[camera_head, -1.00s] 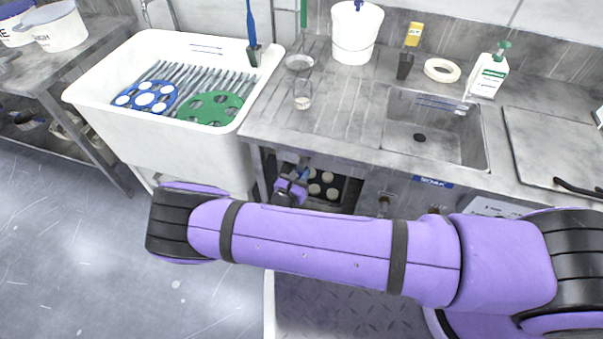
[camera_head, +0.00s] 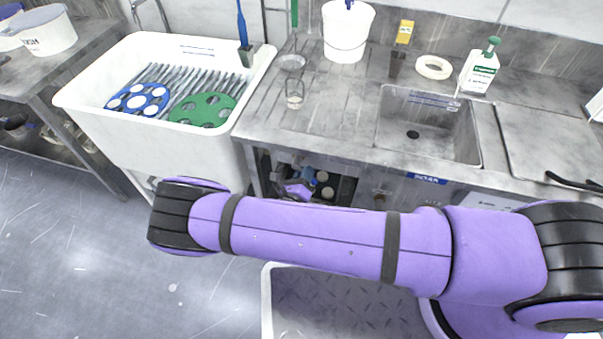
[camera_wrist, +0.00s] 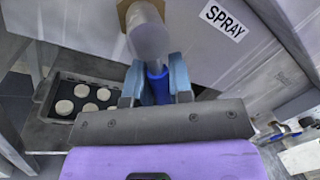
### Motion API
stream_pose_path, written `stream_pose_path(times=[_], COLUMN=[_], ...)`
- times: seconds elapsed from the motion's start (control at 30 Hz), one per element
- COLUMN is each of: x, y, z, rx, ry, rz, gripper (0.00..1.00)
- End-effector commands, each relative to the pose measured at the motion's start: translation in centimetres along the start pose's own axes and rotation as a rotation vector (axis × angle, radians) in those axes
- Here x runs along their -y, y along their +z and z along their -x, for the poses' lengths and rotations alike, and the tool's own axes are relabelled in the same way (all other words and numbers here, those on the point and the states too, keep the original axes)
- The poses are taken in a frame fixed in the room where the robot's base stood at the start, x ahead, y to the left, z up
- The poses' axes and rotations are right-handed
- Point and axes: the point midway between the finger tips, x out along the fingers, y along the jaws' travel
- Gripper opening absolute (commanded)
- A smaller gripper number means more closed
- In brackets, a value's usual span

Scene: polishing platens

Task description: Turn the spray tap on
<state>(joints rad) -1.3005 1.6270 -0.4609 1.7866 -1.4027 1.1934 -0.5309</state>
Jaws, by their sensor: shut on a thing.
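In the wrist view my gripper (camera_wrist: 157,88) is shut on a blue tap handle (camera_wrist: 157,86), with one finger on each side of it. The handle is in front of a grey rounded tap body (camera_wrist: 148,42) that comes out of a brass fitting on the grey panel. The label SPRAY (camera_wrist: 224,20) is on the panel to the right of the tap. In the head view my gripper (camera_head: 305,176) shows only in part under the counter's front edge, and my arm hides much of the panel there.
A dark tray with several pale discs (camera_wrist: 82,94) lies left of the tap in the wrist view. Above stand the steel counter with a sink (camera_head: 425,135) and a white trough (camera_head: 95,115) with blue and green discs. The floor at left is clear.

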Motion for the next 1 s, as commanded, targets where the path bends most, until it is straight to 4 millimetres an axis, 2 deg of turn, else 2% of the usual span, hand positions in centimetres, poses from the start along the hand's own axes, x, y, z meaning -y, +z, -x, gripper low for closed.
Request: stream_pose_path(times=[0.6, 1.0], x=[2.1, 2.7], y=[0.7, 1.1], z=[-0.4, -0.5], rx=[0.107, 0.14], ry=[0.001, 0.002], rz=[0.531, 0.697], gripper=[0.0, 0.0])
